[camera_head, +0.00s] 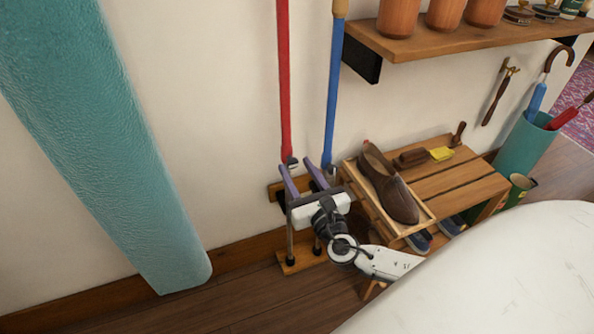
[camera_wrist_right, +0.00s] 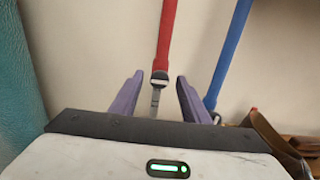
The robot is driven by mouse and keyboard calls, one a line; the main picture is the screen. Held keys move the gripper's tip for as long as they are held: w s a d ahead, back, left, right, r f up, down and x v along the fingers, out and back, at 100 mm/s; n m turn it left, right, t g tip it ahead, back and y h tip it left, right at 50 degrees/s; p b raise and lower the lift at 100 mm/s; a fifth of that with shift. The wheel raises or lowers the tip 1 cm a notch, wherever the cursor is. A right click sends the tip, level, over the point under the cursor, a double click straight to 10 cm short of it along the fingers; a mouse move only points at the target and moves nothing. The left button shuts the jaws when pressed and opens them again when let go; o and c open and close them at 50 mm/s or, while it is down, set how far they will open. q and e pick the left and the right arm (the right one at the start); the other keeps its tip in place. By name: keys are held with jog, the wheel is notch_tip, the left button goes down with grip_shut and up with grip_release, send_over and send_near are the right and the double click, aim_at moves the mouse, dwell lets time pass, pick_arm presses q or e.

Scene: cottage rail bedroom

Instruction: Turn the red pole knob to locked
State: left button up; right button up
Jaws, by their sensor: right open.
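The red pole (camera_head: 284,80) stands upright against the wall. Its small dark knob with a pale band (camera_head: 291,161) is at the pole's lower end. In the wrist view the red pole (camera_wrist_right: 168,35) comes down to the knob (camera_wrist_right: 159,78), with a grey metal piece below it. My right gripper (camera_head: 296,165) is open, its purple fingers pointing up toward the knob. In the wrist view the fingertips (camera_wrist_right: 160,77) lie on either side of the knob, with gaps visible; depth is hard to judge. No lock marking is readable. My left gripper is out of view.
A blue pole (camera_head: 333,95) stands just right of the red one; both rise from a wooden stand (camera_head: 300,263). A slatted bench (camera_head: 455,190) with a brown shoe (camera_head: 388,187) is to the right, under a shelf (camera_head: 450,40). A teal column (camera_head: 110,140) is at left.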

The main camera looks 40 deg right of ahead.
jog(key=shift+w, duration=0.25)
jog(key=c, duration=1)
